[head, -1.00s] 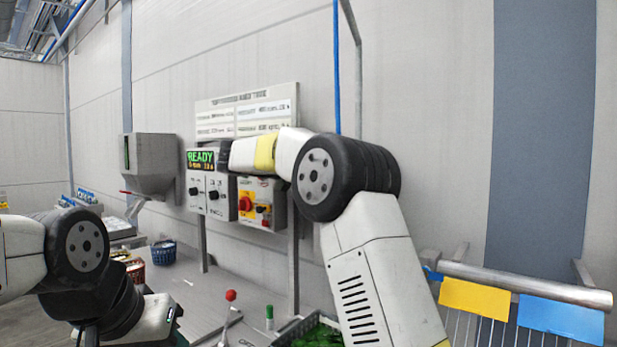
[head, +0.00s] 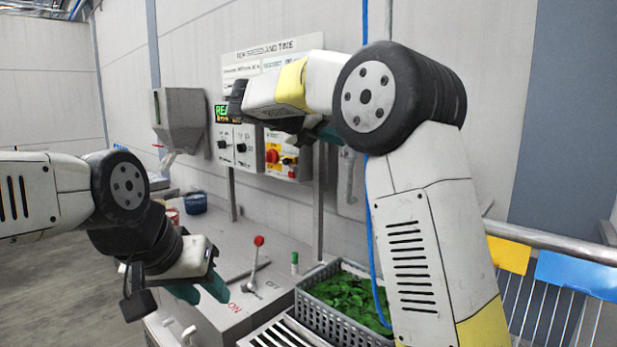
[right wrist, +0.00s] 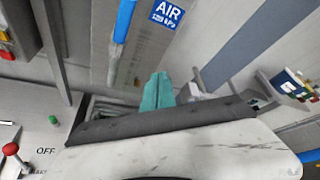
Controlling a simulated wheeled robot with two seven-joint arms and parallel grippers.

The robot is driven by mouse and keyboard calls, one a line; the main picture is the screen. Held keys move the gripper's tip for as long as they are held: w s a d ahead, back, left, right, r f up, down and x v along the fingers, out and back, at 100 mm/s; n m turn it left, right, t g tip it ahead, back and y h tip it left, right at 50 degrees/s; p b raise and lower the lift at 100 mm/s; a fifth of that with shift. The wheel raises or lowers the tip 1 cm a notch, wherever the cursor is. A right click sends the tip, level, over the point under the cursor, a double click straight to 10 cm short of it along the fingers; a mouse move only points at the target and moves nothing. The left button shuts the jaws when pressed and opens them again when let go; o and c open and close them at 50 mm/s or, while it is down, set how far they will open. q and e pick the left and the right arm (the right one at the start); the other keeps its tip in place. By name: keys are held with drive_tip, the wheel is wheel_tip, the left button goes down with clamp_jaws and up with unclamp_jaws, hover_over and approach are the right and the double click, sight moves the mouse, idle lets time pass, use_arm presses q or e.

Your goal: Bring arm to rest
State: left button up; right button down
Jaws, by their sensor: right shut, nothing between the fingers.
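My right arm (head: 425,230) rises from the lower right in the head view and bends at a black joint, its forearm reaching left in front of the wall panel. My right gripper (head: 325,130) is partly hidden behind the forearm. In the right wrist view its teal fingers (right wrist: 158,90) are together with nothing between them. My left arm (head: 60,190) comes in from the left. My left gripper (head: 198,291) points down and right beside the grey counter, its two teal fingers apart and seemingly empty.
A grey crate of leafy greens (head: 298,305) stands beside my right arm. A red-knobbed lever (head: 258,241) and a green-capped stick (head: 294,268) stand on the counter (head: 215,255). A control box with a red knob (head: 272,156) and a grey dispenser (head: 182,122) hang behind. A rail (head: 560,245) runs at right.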

drive_tip(key=s+d+f+m+g+y, duration=0.1)
drive_tip(key=s+d+f+m+y, duration=0.2)
drive_tip(key=s+d+f+m, duration=0.25)
drive_tip(key=s+d+f+m+g+y, duration=0.1)
drive_tip(key=s+d+f+m+y, duration=0.25)
drive_tip(key=s+m, duration=0.4)
drive_tip(key=s+a+f+m+y, duration=0.2)
drive_tip(key=s+f+m, duration=0.3)
drive_tip(key=s+m, duration=0.4)
drive_tip(key=s+a+f+m+t+y, duration=0.1)
drive_tip(key=s+a+f+m+y, duration=0.2)
drive_tip(key=s+m, duration=0.6)
wheel_tip(320, 180, down, 3)
drive_tip(key=shift+s+r+y, duration=0.1)
drive_tip(key=shift+s+y, duration=0.15)
drive_tip(key=shift+y, duration=1)
